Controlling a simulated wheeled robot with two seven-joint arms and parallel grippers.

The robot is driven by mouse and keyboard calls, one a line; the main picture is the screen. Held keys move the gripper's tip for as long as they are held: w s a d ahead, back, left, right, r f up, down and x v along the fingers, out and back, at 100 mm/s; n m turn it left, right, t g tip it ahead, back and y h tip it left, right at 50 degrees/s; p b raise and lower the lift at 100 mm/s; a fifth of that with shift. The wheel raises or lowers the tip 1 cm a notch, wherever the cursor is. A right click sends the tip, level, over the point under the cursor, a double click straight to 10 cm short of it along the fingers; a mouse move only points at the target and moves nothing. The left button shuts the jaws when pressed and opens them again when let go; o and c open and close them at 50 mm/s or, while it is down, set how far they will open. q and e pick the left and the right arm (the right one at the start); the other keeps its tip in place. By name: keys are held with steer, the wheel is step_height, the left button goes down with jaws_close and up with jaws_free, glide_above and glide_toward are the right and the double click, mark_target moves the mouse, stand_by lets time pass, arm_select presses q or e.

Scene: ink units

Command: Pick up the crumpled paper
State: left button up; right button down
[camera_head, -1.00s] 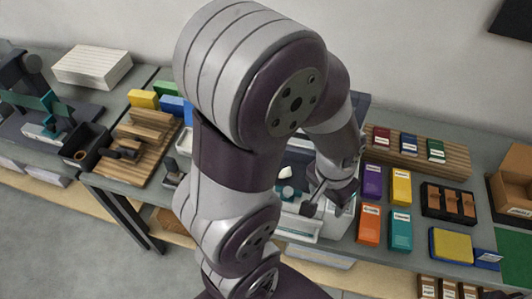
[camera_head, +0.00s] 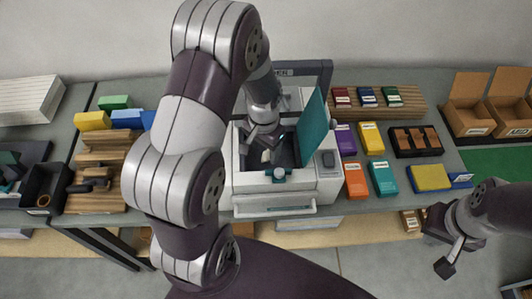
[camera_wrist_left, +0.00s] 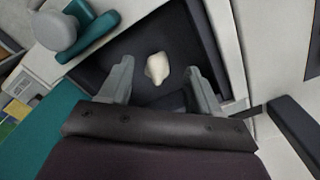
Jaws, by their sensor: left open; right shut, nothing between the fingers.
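The crumpled paper is a small off-white lump (camera_wrist_left: 157,68) in the dark inside of an open white machine (camera_head: 329,186). In the head view the paper (camera_head: 266,156) shows just below my left gripper (camera_head: 266,147). In the left wrist view my left gripper (camera_wrist_left: 160,75) is open, with one finger on each side of the paper in the picture. A gap shows between the paper and each finger; I cannot tell the height left between them. My right gripper (camera_head: 445,266) is shut and empty, in front of the bench at the right.
The machine's teal lid (camera_head: 314,130) stands raised on the right of the opening. Colored boxes (camera_head: 356,180) stand to the right, and wooden racks (camera_head: 98,160) and a black bin (camera_head: 45,185) to the left.

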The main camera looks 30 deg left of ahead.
mark_target(265, 154)
arm_select(q)
steer(key=f, duration=0.3)
steer(key=shift+w+d+f, duration=0.1)
steer(key=shift+w+f, duration=0.15)
steer(key=shift+w, duration=0.05)
steer(key=c, duration=1)
